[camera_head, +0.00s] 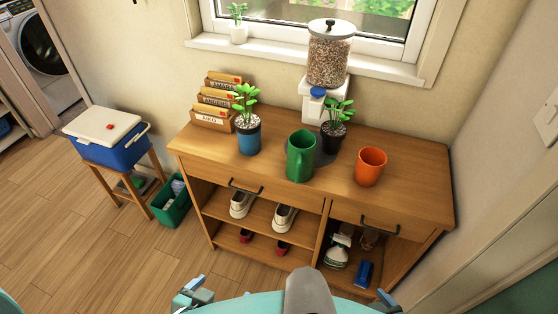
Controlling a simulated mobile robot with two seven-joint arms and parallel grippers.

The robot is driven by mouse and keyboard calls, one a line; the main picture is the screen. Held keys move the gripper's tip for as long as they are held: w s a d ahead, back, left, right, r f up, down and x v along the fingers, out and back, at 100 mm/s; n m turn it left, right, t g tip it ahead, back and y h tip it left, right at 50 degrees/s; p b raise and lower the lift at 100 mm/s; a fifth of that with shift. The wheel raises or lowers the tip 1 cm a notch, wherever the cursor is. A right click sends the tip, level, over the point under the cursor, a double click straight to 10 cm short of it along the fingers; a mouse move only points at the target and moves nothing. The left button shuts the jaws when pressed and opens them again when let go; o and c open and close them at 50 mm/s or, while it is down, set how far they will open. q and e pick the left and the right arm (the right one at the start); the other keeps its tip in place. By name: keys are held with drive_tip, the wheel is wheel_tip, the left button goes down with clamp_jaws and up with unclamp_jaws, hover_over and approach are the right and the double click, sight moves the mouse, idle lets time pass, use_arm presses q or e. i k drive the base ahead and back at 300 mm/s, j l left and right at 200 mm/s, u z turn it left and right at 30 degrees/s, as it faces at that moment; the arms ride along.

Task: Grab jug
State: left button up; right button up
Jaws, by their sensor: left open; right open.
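A green jug (300,156) with a handle stands upright on the wooden cabinet (405,181), near the middle of its top. My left gripper (193,292) is at the bottom edge, low in front of the cabinet, only partly visible. It is open and holds nothing that I can see. My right gripper (386,300) shows only its tip at the bottom edge, further right, and it is open. Both grippers are well apart from the jug.
An orange cup (370,167) stands right of the jug. A blue-potted plant (248,136) is to its left, and a dark-potted plant (333,134) and a grain dispenser (329,58) are behind. A cooler (104,138) stands left.

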sight(302, 144)
drive_tip(key=i+j+z, duration=0.3)
drive_tip(key=j, duration=0.3)
drive_tip(key=i+j+z, duration=0.1)
drive_tip(key=i+j, duration=0.15)
drive_tip(key=i+j+z, duration=0.15)
drive_tip(key=j, duration=0.3)
